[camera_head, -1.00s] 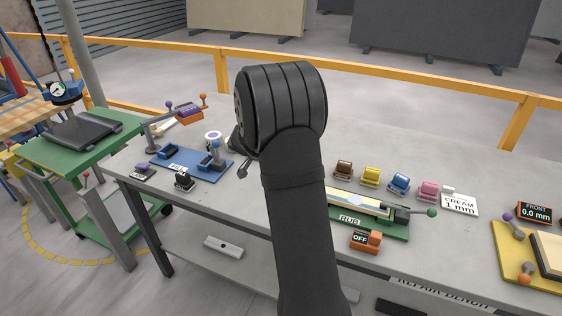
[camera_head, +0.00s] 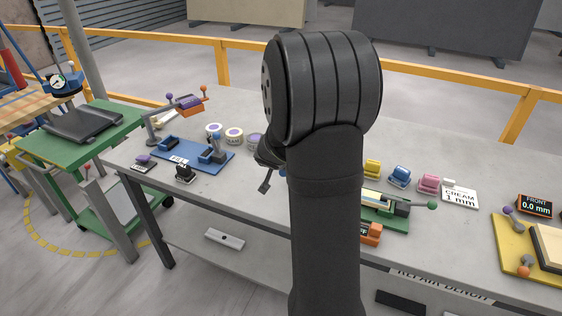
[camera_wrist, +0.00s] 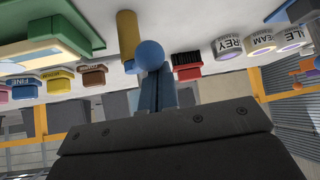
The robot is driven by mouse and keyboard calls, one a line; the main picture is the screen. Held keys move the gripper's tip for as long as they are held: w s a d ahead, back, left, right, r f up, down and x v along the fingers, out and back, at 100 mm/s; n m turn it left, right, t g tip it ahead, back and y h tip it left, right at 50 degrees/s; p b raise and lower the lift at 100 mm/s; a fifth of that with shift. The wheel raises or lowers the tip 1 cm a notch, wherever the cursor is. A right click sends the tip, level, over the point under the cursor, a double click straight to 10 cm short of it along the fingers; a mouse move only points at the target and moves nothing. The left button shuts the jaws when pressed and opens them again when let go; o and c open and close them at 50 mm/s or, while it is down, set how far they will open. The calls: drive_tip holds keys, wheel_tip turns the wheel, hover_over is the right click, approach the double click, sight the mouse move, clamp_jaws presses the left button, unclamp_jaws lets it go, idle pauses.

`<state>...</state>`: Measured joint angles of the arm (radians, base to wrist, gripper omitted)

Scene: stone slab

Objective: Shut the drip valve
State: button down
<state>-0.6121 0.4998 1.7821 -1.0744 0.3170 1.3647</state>
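No part is labelled as the drip valve, so I cannot tell for certain which it is. A purple and orange fixture (camera_head: 189,103) with a purple and an orange ball knob stands on a grey bracket at the bench's left end. My gripper (camera_head: 266,180) is over the middle of the bench, mostly hidden behind my arm, to the right of that fixture and apart from it. In the wrist view a blue ball-ended piece (camera_wrist: 150,56) shows beyond my gripper's dark body, beside a yellow cylinder (camera_wrist: 128,35). Whether my gripper holds it is unclear.
A blue board (camera_head: 185,152) with clamp blocks lies front left, near several labelled round tubs (camera_head: 233,134). A green fixture (camera_head: 388,213), small coloured blocks (camera_head: 399,175) and a yellow board (camera_head: 513,262) are right. A green cart (camera_head: 70,160) stands left of the bench.

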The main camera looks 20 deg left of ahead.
drive_tip(key=shift+s+d, duration=0.2)
drive_tip(key=shift+d, duration=0.2)
drive_tip(key=shift+w, duration=0.15)
drive_tip(key=shift+w, duration=0.7)
wheel_tip(320, 180, up, 8)
drive_tip(key=s+d, duration=0.2)
idle(0.5)
